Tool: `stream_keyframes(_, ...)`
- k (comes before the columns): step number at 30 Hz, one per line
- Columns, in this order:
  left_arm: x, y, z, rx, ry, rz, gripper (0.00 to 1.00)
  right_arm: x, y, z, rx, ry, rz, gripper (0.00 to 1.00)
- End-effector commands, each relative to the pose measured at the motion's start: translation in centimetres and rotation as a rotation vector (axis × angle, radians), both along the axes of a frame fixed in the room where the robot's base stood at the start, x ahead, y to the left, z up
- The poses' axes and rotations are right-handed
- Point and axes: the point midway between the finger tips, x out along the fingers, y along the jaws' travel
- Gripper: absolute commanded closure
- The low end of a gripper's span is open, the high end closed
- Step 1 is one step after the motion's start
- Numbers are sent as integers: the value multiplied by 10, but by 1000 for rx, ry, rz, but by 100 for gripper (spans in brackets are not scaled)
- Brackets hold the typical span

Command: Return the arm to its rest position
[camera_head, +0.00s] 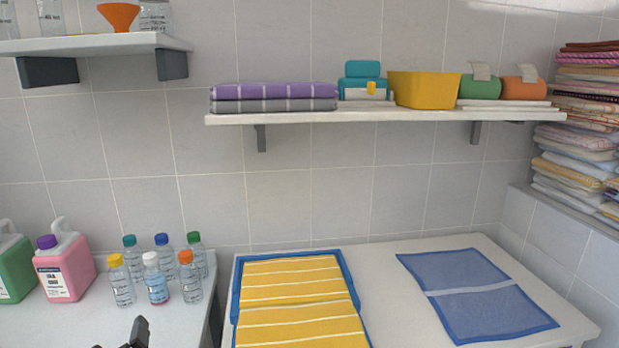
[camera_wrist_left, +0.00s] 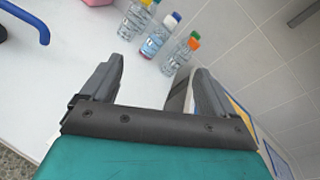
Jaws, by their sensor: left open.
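My left gripper (camera_wrist_left: 158,75) is open, with its two dark fingers apart and nothing seen between them. In the head view only a dark tip of it (camera_head: 138,333) shows at the bottom edge, in front of the left counter. My left arm is otherwise out of that view. The gap between gripper and bottles is hard to judge. My right gripper is not in view.
Bottles, such as a white-capped one (camera_head: 155,280), and a pink jug (camera_head: 66,262) stand on the left counter. A yellow striped towel (camera_head: 300,300) and a blue towel (camera_head: 475,293) lie on the right table. A shelf (camera_head: 390,116) holds folded towels and a yellow bin (camera_head: 423,90).

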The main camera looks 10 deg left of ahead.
Motion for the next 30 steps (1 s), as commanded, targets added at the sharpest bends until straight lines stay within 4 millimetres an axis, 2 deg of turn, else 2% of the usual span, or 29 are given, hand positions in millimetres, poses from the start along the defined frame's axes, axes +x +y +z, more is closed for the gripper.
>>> stream_keyframes(1, -12, -8, -9, -187, -35, 58, 12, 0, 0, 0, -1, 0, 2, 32)
stream_keyframes(6, -59, -48, -47, -855, -132, 330, 12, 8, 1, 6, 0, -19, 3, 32)
stream_keyframes(9, -88, -80, -65, -1189, -157, 525, 12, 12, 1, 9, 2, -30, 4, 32)
stream_keyframes(12, -112, -109, -75, -1426, -161, 703, 12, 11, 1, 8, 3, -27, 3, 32)
stream_keyframes(18, -153, -159, -81, -1730, -136, 1019, 12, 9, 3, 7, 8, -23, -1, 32)
stream_keyframes(24, -186, -201, -79, -1911, -92, 1301, 12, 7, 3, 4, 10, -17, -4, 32)
stream_keyframes(30, -160, -204, -112, -1989, -132, 1176, 12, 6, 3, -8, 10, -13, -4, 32)
